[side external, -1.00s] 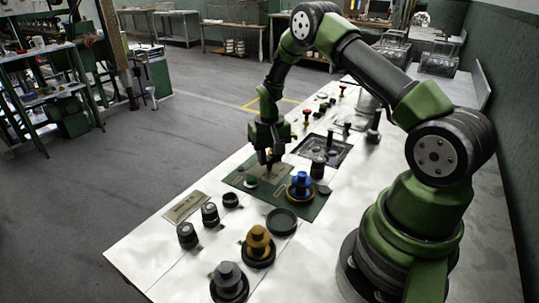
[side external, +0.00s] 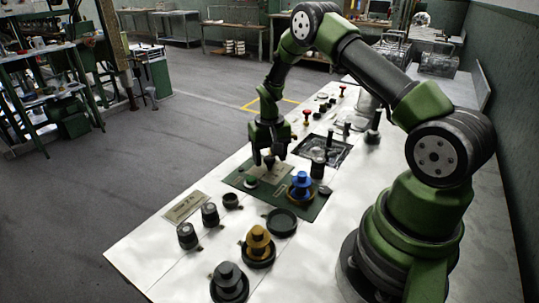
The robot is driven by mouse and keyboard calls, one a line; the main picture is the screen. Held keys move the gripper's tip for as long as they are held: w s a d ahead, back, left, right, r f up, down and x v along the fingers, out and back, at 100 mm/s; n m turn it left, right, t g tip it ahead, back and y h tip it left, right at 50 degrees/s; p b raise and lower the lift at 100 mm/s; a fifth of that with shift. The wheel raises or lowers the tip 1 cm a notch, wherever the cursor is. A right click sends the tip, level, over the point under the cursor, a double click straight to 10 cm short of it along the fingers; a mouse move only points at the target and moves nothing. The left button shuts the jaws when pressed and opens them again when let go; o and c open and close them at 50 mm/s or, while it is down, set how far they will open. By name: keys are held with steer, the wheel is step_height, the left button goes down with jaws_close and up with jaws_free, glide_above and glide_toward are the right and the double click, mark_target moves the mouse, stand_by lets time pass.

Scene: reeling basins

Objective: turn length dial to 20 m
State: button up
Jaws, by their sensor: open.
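My gripper (side external: 269,161) points down above the far part of a green panel (side external: 313,211), its fingers spread and empty. Black knobs stand nearer the front: a tall one (side external: 187,235), another (side external: 210,214) and a lower one (side external: 231,200), beside a label plate (side external: 186,207). The lettering is too small to read, so I cannot tell which piece is the length dial or its setting.
A blue stepped spool (side external: 301,185) stands on the panel right of my gripper. A black dish (side external: 281,221), a yellow spool (side external: 258,241) and a dark spool (side external: 228,279) stand nearer. A dark recessed basin (side external: 325,150) and red-topped buttons (side external: 307,113) lie beyond.

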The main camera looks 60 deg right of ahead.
step_height(320, 180, up, 9)
steer(key=shift+r, duration=0.5)
step_height(320, 180, up, 8)
steer(key=f+t, duration=0.1)
glide_above(270, 158)
steer(key=a, duration=0.4)
steer(key=s+a+r+n+t, duration=0.2)
steer(key=s+a+r+t, duration=0.1)
steer(key=s+a+r, duration=0.4)
steer(key=s+a+r+t+y, duration=0.1)
steer(key=s+a+r, duration=0.1)
steer(key=s, duration=0.4)
steer(key=s+a+r+n+t+y, duration=0.1)
steer(key=s+a+r+t, duration=0.1)
steer(key=s+a, duration=0.2)
steer(key=shift+s+a+r+n, duration=0.3)
steer(key=shift+s+a, duration=0.1)
steer(key=shift+s, duration=0.85)
